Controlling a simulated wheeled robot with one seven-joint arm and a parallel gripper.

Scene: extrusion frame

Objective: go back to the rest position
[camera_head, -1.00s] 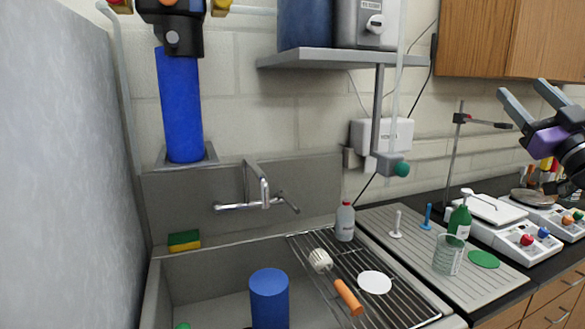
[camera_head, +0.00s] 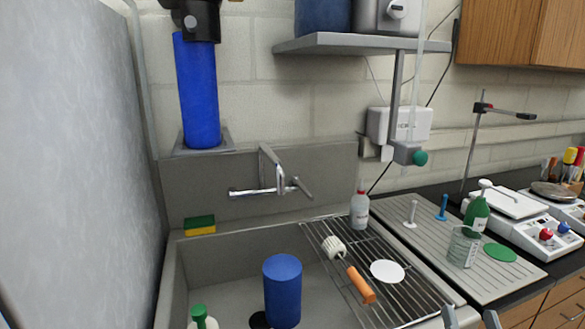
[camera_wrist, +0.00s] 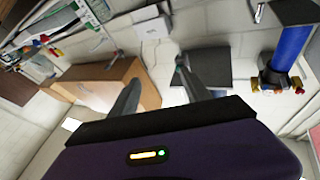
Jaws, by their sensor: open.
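My gripper (camera_wrist: 156,82) shows in the wrist view with its two grey fingers spread apart and nothing between them. In the head view only its fingertips (camera_head: 470,318) show at the bottom edge, right of centre, in front of the drying rack and the counter. The rest of my gripper and arm is out of that view. The wrist view looks tilted across the room, with the wooden cabinet (camera_wrist: 100,88) behind the left finger and the grey shelf (camera_wrist: 204,72) behind the right finger.
The sink holds a blue cylinder (camera_head: 283,290). An orange-handled brush (camera_head: 361,285) and a white disc (camera_head: 387,271) lie on the wire rack (camera_head: 405,300). A glass beaker (camera_head: 463,247) and a green bottle (camera_head: 478,211) stand on the ridged board (camera_head: 400,235). A grey wall (camera_head: 85,160) borders the left.

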